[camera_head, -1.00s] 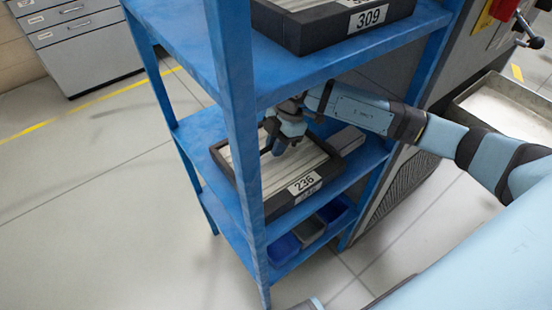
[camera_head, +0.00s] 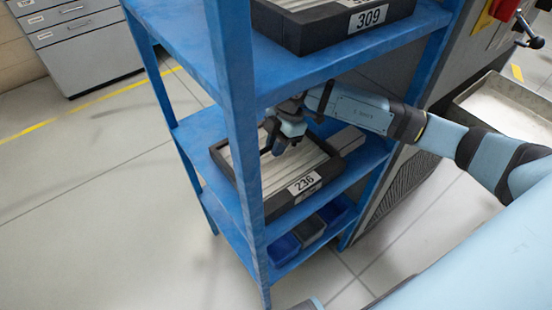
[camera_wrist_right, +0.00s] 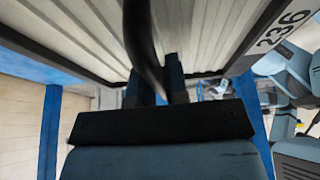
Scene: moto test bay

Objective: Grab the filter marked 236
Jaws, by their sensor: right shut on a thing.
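The filter marked 236 (camera_head: 304,184) has a black frame, pale pleats and a white number label on its front. It lies flat on the middle shelf of the blue rack. My right gripper (camera_head: 276,146) reaches in over it from the right, below the upper shelf. In the right wrist view the pleats and the 236 label of the filter (camera_wrist_right: 210,35) fill the top, and my right gripper (camera_wrist_right: 160,85) is shut on it. A dark curved part hides some of the grip. My left gripper is not in view.
The blue rack's upper shelf (camera_head: 300,75) carries a filter marked 309 (camera_head: 370,18). A front post (camera_head: 235,130) stands left of my arm. A grey block (camera_head: 347,139) lies right of the filter. Blue bins (camera_head: 284,249) sit below. The floor at left is clear.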

